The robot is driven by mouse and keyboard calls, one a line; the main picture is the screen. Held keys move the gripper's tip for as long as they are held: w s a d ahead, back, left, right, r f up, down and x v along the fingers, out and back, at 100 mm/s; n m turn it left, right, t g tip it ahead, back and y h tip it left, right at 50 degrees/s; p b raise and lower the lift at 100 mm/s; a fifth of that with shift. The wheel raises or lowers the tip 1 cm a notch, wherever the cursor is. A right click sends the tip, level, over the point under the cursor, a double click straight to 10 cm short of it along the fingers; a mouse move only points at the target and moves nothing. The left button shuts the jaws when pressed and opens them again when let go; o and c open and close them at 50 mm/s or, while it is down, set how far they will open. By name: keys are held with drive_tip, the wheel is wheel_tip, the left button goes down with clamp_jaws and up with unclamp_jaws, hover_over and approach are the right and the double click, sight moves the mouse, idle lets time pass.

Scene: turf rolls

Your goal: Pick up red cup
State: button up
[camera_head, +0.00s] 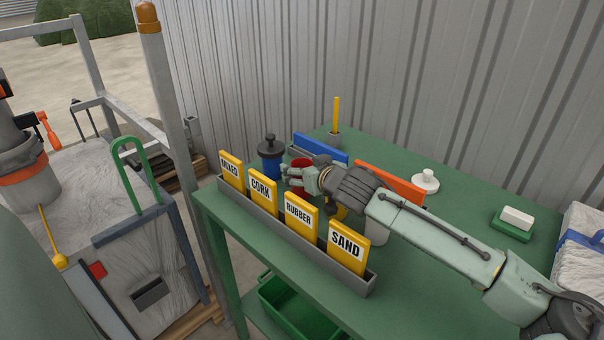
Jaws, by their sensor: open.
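The red cup (301,163) stands on the green table, partly hidden behind my gripper. My gripper (287,177) reaches in from the right and is open. Its fingers point left, beside and in front of the cup in this view. I cannot tell whether they touch the cup or whether the cup is between them.
A dark blue lidded jar (270,160) stands just left of the cup. A grey rack (292,241) with yellow signs runs along the near edge of the green table (415,285). A white pot (377,232) is under my arm.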

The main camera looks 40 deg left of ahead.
drive_tip(key=shift+w+a+f, duration=0.15)
drive_tip(key=shift+a, duration=0.05)
drive_tip(key=shift+c, duration=0.5)
drive_tip(key=c, duration=1.2)
